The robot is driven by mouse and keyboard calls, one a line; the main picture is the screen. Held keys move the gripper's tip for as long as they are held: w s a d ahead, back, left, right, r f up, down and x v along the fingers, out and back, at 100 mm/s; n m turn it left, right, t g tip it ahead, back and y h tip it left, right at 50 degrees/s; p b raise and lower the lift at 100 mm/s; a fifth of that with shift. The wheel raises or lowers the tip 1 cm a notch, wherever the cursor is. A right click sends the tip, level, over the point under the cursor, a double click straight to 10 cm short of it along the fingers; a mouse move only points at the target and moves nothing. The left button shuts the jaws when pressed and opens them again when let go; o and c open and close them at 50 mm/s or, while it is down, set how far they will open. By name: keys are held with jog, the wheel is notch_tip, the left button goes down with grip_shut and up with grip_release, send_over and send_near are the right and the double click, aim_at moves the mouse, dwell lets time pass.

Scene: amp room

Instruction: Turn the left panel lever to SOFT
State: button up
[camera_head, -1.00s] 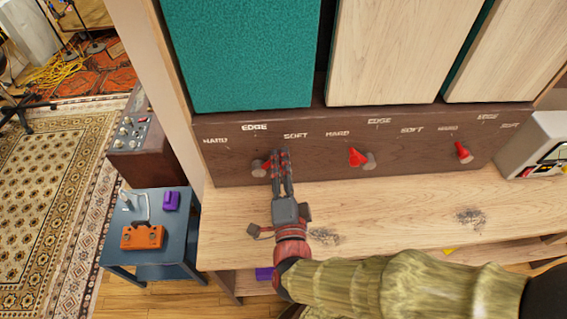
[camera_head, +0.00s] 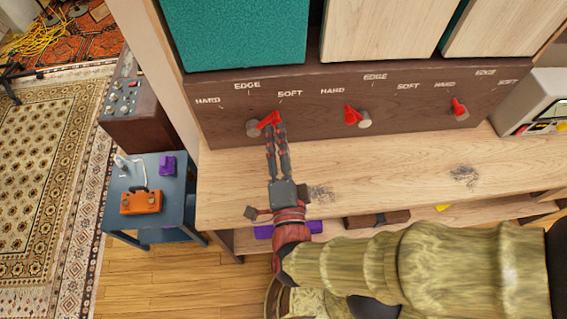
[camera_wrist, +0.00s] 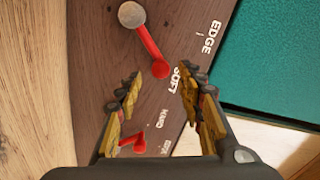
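The left panel lever (camera_head: 268,119) is red on a round grey pivot, on the brown panel (camera_head: 225,118). It points up and right, towards the SOFT label (camera_head: 290,93). In the wrist view the lever (camera_wrist: 147,45) runs from its pivot to a rounded tip close beside SOFT (camera_wrist: 175,78). My gripper (camera_head: 276,127) is just below the lever tip, pointing at the panel. In the wrist view my gripper (camera_wrist: 160,80) has its fingers apart, with nothing held between them. The lever tip shows just beyond the gap; I cannot tell whether a finger touches it.
A middle lever (camera_head: 353,114) and a right lever (camera_head: 458,106) are on the same panel, both tilted up-left. A wooden shelf (camera_head: 400,172) lies below the panel. A blue stool (camera_head: 180,190) with an orange pedal (camera_head: 141,202) stands at left.

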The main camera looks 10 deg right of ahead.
jog(key=s, duration=0.6)
jog(key=shift+s, duration=0.2)
jog(key=shift+a, duration=0.1)
dwell(0.7)
